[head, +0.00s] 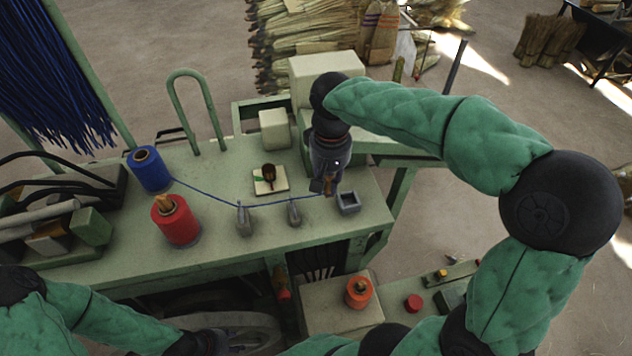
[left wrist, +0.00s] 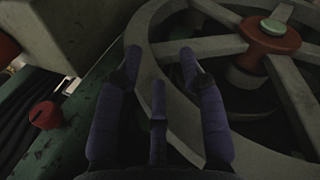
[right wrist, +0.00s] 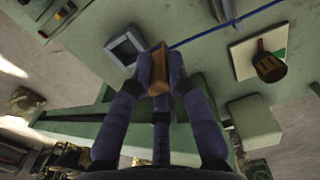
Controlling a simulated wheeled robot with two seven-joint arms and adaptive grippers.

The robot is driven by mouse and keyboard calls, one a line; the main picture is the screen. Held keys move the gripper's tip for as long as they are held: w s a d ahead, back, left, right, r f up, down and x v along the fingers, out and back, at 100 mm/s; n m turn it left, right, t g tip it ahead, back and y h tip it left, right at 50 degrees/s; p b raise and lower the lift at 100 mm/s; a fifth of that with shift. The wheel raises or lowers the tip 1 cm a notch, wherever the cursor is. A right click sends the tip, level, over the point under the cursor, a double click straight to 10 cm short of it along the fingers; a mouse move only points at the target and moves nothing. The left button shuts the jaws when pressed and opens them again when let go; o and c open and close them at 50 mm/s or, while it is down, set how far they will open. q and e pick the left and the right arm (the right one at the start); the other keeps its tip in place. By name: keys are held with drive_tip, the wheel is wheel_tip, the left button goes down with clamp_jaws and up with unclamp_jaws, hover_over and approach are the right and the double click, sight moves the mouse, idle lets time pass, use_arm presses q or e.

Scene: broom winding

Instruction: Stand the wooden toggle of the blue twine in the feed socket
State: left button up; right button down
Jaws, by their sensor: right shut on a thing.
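My right gripper (head: 328,180) is shut on the wooden toggle (head: 328,186), above the bench just left of the feed socket. The toggle also shows between the fingers in the right wrist view (right wrist: 158,72). The feed socket (head: 348,203) is a small grey square cup on the bench; it also shows in the right wrist view (right wrist: 125,48), apart from the toggle. The blue twine (head: 205,191) runs from the blue spool (head: 148,169) past two grey guides (head: 243,220) to the toggle. My left gripper (left wrist: 157,85) is open and empty, over a spoked wheel (left wrist: 165,30).
A red spool (head: 175,221) stands on the bench near the blue one. A small white plate with a dark knob (head: 269,178) lies behind the twine. A green hoop (head: 200,105) rises at the back. An orange spool (head: 358,292) stands on a lower box.

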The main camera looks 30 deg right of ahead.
use_arm(q)
wheel_tip(320, 180, up, 9)
drive_tip(key=p, duration=0.7)
drive_tip(key=shift+p, duration=0.35)
use_arm(e)
drive_tip(key=s+d+r, duration=0.1)
drive_tip(key=d+r, duration=0.3)
drive_tip(key=d, duration=0.1)
drive_tip(key=shift+s, duration=0.35)
use_arm(q)
drive_tip(key=shift+f, duration=0.15)
use_arm(e)
drive_tip(key=shift+f, duration=0.15)
use_arm(q)
wheel_tip(320, 180, down, 6)
drive_tip(key=b, duration=0.6)
use_arm(e)
drive_tip(key=shift+f, duration=4.15)
use_arm(q)
drive_tip(key=shift+f, duration=0.1)
use_arm(e)
drive_tip(key=c, duration=1.1)
unclamp_jaws()
